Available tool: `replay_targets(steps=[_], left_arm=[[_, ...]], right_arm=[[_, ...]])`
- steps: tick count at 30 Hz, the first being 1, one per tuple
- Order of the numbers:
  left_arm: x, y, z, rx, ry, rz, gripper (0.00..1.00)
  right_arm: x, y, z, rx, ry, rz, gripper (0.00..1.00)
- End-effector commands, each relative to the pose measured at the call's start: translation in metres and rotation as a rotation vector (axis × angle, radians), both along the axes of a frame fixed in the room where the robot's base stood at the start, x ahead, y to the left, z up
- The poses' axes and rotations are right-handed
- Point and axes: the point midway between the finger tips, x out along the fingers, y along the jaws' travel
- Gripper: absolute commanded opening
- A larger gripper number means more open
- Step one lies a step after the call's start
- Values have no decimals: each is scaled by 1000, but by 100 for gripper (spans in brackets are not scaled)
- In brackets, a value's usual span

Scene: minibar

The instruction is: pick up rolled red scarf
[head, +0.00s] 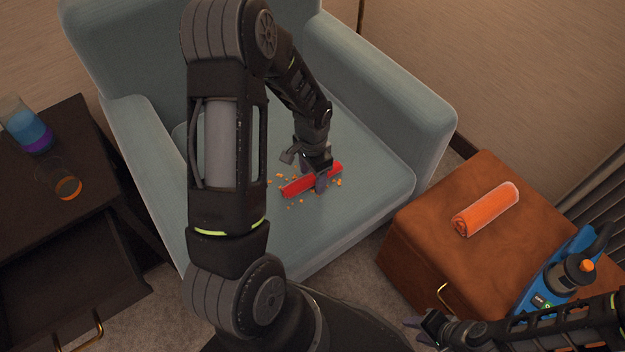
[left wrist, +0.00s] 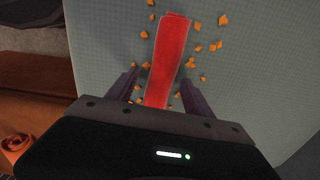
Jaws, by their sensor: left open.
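The rolled red scarf (head: 298,187) lies on the seat of the blue-grey armchair, a long narrow bright red roll. My left gripper (head: 318,180) is over the scarf and hides part of it in the head view. In the left wrist view the red scarf (left wrist: 172,48) runs between the two spread fingers of my left gripper (left wrist: 158,76), with a gap on each side. Its near end is hidden behind the gripper body. My right gripper (head: 418,329) is low in the head view, away from the scarf, in front of the brown cabinet.
Several orange crumbs (head: 339,183) lie around the scarf on the armchair (head: 370,170). An orange rolled towel (head: 486,209) and a blue handheld device (head: 548,290) are on the brown cabinet (head: 420,240). A dark side table (head: 85,130) at left holds two glasses.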

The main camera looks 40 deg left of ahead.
Motion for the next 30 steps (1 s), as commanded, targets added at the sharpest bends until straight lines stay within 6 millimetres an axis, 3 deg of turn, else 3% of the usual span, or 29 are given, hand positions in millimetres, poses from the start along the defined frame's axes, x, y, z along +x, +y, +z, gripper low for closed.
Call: replay_targets(steps=[16, 30], left_arm=[[0, 0, 1, 0, 0, 0, 60], [0, 0, 1, 0, 0, 0, 23]], right_arm=[[0, 0, 0, 0, 0, 0, 36], [0, 0, 0, 0, 0, 0, 36]])
